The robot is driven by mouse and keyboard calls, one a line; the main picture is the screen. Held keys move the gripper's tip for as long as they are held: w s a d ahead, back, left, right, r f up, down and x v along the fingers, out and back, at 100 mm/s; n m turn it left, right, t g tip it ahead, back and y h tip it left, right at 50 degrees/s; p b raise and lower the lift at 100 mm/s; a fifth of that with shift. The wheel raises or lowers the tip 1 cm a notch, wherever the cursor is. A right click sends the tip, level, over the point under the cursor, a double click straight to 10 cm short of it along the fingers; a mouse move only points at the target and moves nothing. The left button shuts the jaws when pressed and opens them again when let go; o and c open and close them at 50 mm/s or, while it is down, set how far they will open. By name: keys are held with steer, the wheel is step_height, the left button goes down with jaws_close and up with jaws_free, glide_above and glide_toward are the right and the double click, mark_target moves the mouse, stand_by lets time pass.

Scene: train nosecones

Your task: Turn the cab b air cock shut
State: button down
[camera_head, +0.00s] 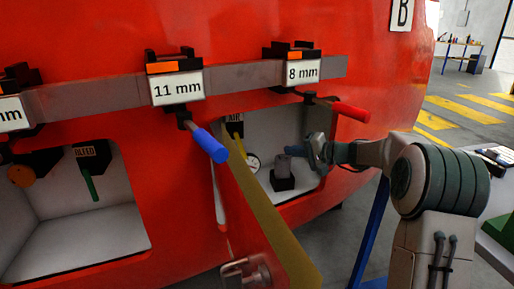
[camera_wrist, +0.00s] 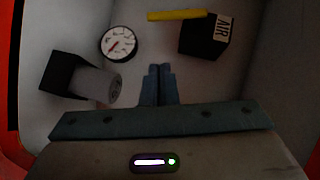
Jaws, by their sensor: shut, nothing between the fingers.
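The air cock (camera_wrist: 205,38) is a black block with an AIR label, at the top right of the wrist view. Its yellow handle (camera_wrist: 176,15) lies crosswise near the top edge of that view. In the head view the AIR label (camera_head: 234,118) shows in the right-hand recess, with the handle partly hidden behind the blue-gripped tool and the door edge. My gripper (camera_wrist: 160,70) is inside the recess, fingertips together and empty. It is apart from the handle. In the head view my gripper (camera_head: 315,150) is at the recess's right side.
A gauge (camera_wrist: 118,43) and a black block with a grey cylinder (camera_wrist: 95,82) share the recess. An open door (camera_head: 270,215) stands at its left. Above is a rail (camera_head: 235,76) with 11 mm and 8 mm tags, a blue-gripped tool (camera_head: 207,143) and a red-gripped tool (camera_head: 349,111).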

steer(key=p, duration=0.4)
glide_toward(240, 144)
steer(key=w+a+f, duration=0.3)
steer(key=w+f, duration=0.1)
steer(key=f, duration=0.1)
steer(key=shift+w+a, duration=0.25)
steer(key=shift+w, duration=0.1)
steer(key=shift+f, duration=0.1)
